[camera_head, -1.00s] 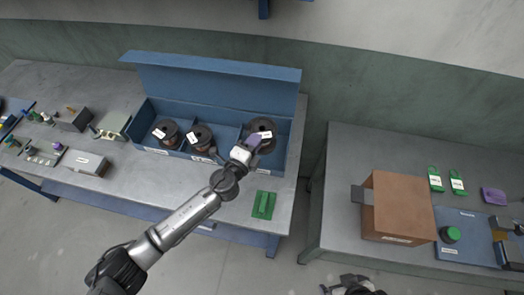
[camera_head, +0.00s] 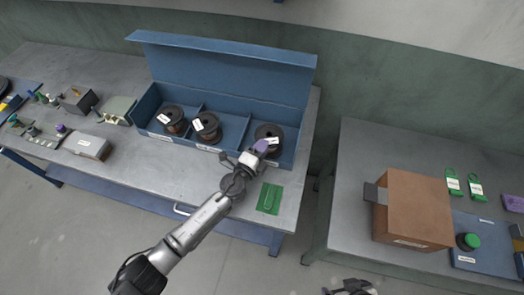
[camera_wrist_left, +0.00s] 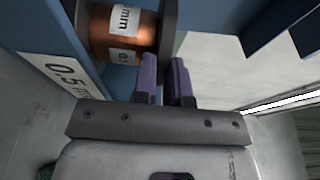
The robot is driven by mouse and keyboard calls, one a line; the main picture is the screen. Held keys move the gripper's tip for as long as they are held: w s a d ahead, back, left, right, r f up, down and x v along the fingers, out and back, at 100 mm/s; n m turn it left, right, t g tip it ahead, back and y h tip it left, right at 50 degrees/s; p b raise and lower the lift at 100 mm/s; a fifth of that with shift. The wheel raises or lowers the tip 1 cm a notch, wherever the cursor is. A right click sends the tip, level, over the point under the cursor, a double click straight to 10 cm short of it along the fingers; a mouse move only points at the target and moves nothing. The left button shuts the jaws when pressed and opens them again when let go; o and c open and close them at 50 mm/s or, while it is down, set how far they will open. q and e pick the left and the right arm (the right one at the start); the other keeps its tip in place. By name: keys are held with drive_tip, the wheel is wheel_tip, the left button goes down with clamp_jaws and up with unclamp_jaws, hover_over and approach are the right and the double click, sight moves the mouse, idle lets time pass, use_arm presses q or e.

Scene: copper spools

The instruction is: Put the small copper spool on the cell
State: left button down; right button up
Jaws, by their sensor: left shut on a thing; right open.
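Copper spools with dark flanges sit in a blue bin (camera_head: 230,156): one at left (camera_head: 171,118), one in the middle (camera_head: 206,127) and one at right (camera_head: 270,132). My left gripper (camera_head: 261,147) is at the right spool, shut on its dark flange. The left wrist view shows this spool's copper winding (camera_wrist_left: 137,32) and white label beside the purple fingers (camera_wrist_left: 165,75). I cannot tell whether the spool is lifted. My right gripper (camera_head: 349,287) is at the bottom edge, partly cut off, open and away from the spools.
A green plate (camera_head: 269,199) lies on the grey table in front of the bin's right end. Small fixtures and boxes (camera_head: 88,146) stand at left. A cardboard box (camera_head: 412,212) stands on the right table, across a gap. The bin's tall back panel rises behind the spools.

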use_arm(q)
drive_tip(key=shift+f, duration=0.2)
drive_tip(key=shift+w, duration=0.1)
drive_tip(key=shift+f, duration=0.15)
drive_tip(key=c, duration=1.6)
unclamp_jaws()
drive_tip(key=shift+f, duration=0.15)
drive_tip(key=o, duration=0.4)
drive_tip(key=shift+o, duration=0.2)
drive_tip(key=shift+r, duration=0.3)
drive_tip(key=p+v, duration=0.1)
drive_tip(key=v, duration=1.1)
drive_tip(key=shift+f, duration=0.1)
